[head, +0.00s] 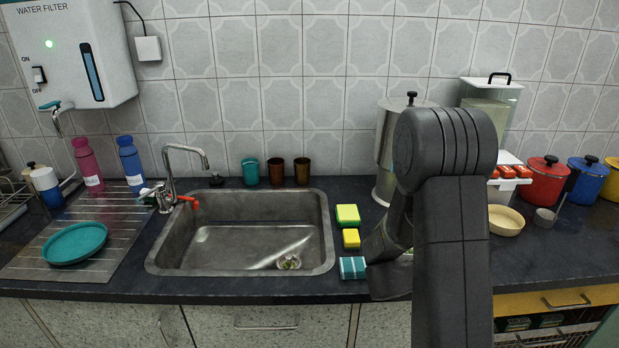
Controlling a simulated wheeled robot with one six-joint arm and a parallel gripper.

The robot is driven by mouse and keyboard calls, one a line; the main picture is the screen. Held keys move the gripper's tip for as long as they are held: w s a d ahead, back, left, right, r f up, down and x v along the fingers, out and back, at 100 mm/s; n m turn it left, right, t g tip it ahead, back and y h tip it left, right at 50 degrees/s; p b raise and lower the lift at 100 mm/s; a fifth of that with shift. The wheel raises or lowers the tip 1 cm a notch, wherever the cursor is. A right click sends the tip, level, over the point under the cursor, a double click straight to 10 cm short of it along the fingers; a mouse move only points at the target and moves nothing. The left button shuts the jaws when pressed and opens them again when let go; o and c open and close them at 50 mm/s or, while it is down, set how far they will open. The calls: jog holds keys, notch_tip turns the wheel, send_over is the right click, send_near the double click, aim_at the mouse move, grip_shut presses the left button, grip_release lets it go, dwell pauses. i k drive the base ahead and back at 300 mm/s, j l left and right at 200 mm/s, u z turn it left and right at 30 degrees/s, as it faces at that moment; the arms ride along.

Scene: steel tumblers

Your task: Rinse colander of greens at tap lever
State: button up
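The steel sink (250,240) is empty apart from a drain strainer at its front right. A chrome tap (171,180) stands at its back left corner, its spout over the basin. A red lever (188,201) shows at the tap's base. No colander can be made out; a small patch of green shows beside my arm, too covered to identify. My arm rises in front of the counter right of the sink. The dark end of my arm (385,262) is low over the counter there, and its fingers cannot be made out.
A green and yellow sponge (347,215), a yellow sponge (351,239) and a teal cloth (352,268) lie along the sink's right edge. A teal plate (75,243) lies on the drainboard (112,225). Three tumblers stand behind the sink. Red pot (545,182) is far right.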

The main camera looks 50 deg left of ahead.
aim_at(160, 186)
jog(key=k+u, duration=0.2)
jog(key=u, duration=0.25)
jog(key=k+j+u, duration=0.1)
jog(key=u, duration=0.4)
jog(key=i+j+u, duration=0.15)
jog(key=j+u, duration=0.2)
jog(key=i+j+u, duration=0.2)
jog(key=j+u, duration=0.15)
jog(key=j, duration=0.2)
jog(key=i+j+u, duration=0.35)
jog(key=i+j, duration=0.2)
jog(key=j, duration=0.15)
